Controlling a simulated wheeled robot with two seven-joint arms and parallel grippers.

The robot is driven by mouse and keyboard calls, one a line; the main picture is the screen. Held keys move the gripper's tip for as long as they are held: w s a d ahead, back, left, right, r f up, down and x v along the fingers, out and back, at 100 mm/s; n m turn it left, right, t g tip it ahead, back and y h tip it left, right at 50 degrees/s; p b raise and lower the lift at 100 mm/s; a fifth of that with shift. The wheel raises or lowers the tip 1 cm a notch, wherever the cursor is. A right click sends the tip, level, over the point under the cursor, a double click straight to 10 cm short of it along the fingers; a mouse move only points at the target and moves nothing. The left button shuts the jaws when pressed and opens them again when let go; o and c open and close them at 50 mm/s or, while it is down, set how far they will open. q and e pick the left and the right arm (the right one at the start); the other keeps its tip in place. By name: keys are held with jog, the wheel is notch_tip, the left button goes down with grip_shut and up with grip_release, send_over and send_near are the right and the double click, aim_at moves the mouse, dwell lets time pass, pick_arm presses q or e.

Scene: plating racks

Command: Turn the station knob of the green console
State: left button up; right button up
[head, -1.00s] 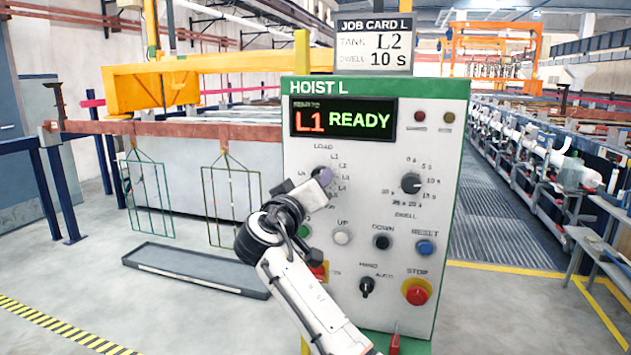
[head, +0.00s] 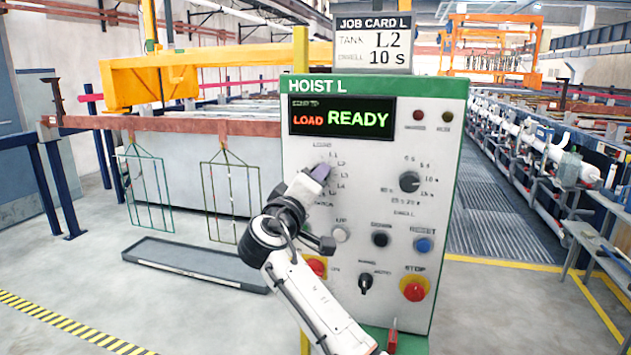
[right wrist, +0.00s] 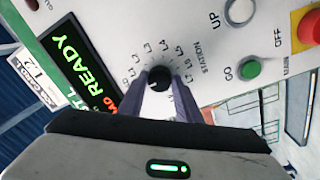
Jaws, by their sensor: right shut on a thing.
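The green console (head: 376,84), headed HOIST L, stands in front of me. Its display (head: 342,117) reads LOAD in red and READY in green. The job card (head: 375,43) above it reads TANK L2, DWELL 10 s. The black station knob (right wrist: 160,78) shows in the right wrist view between the two fingers, ringed by position labels; in the head view my gripper hides it. My right gripper (head: 318,173) is shut on the station knob; its fingers also show in the right wrist view (right wrist: 160,100). My left gripper is not in view.
The dwell knob (head: 409,181), UP button (head: 341,233), dark DOWN button (head: 380,239), blue RESET button (head: 423,245), hand/auto switch (head: 366,284) and red STOP button (head: 413,291) sit on the same panel. A low grey tray (head: 195,262) lies on the floor at left.

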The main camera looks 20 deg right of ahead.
jog(key=o, duration=1)
jog(key=shift+o, duration=0.2)
jog(key=b+v, duration=0.2)
jog(key=v, duration=0.8)
jog(key=shift+s, duration=0.15)
